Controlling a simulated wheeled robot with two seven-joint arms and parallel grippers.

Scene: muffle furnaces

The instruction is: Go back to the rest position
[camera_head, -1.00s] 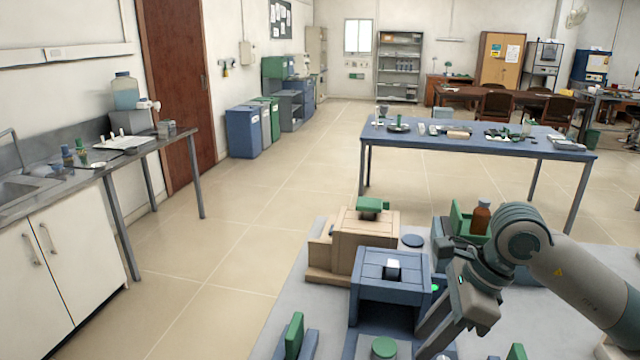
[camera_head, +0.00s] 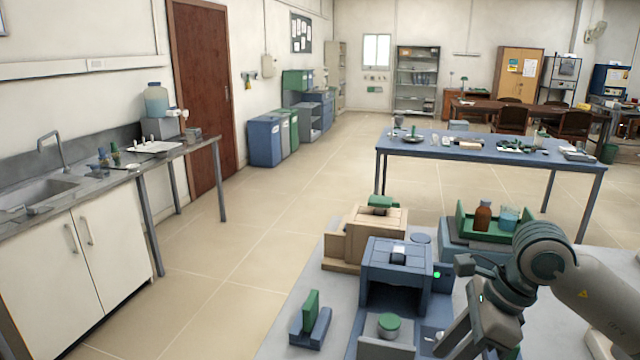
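My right arm comes in from the right in the head view. Its gripper (camera_head: 458,338) points down beside the blue furnace, partly cut off by the bottom edge, and I cannot tell if its fingers are apart. The blue muffle furnace (camera_head: 398,257) stands on the near table with its front open and a green light on its right side. A green-lidded round container (camera_head: 388,325) sits in front of the opening. A tan furnace (camera_head: 372,233) stands just behind it. My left gripper does not show.
A green tray (camera_head: 474,234) holds a brown bottle (camera_head: 482,216) and a beaker (camera_head: 508,219). A blue holder with a green block (camera_head: 311,322) lies at the near table's left. A blue table (camera_head: 560,160) stands beyond, and a sink counter (camera_head: 85,185) at left. Open floor lies between.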

